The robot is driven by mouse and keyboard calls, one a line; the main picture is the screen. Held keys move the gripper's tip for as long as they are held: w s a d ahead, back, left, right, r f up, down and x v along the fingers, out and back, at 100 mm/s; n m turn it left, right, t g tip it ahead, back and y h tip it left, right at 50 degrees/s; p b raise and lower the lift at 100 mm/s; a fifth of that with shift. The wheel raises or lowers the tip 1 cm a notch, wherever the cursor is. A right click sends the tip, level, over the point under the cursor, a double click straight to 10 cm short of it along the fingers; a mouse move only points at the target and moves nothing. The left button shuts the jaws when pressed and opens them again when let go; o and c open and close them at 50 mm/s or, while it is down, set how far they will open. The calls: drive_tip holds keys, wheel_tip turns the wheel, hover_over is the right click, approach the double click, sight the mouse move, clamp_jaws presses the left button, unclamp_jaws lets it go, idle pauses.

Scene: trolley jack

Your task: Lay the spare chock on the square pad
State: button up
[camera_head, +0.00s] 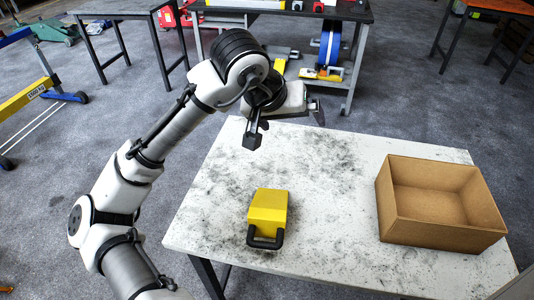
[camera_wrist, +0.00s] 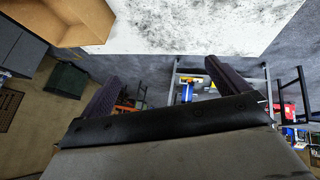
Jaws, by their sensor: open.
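A yellow wedge-shaped chock (camera_head: 267,212) with a black handle lies on the speckled white table (camera_head: 325,190), left of its middle and near its front edge. My gripper (camera_head: 286,130) is above the table's far left part, behind and above the chock and apart from it. Its two fingers stand wide apart in the wrist view (camera_wrist: 160,70), with nothing between them. The chock does not show in the wrist view. I cannot make out a square pad in either view.
An open, empty-looking cardboard box (camera_head: 445,231) stands on the table's right side; it also shows in the wrist view (camera_wrist: 62,22). A dark workbench with a blue reel (camera_head: 329,45) and yellow items stands behind. The table's middle is clear.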

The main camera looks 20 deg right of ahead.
drive_tip(key=s+a+f+g+y, duration=0.35)
drive_tip(key=a+f+y, duration=0.2)
drive_tip(key=f, duration=0.25)
hover_over(269, 205)
drive_tip(key=shift+n+y, duration=0.4)
drive_tip(key=shift+y, duration=0.05)
drive_tip(key=f, duration=0.7)
drive_tip(key=shift+s+d+f, duration=0.1)
drive_tip(key=shift+s+f, duration=0.05)
drive_tip(key=shift+s, duration=0.2)
drive_tip(key=shift+w+f+p, duration=0.15)
drive_tip(key=shift+f+p, duration=0.1)
drive_tip(key=shift+f, duration=1.25)
drive_tip(key=shift+w+f+p, duration=0.15)
drive_tip(key=shift+f+p, duration=0.05)
drive_tip(key=shift+f, duration=1.3)
drive_tip(key=c, duration=1.4)
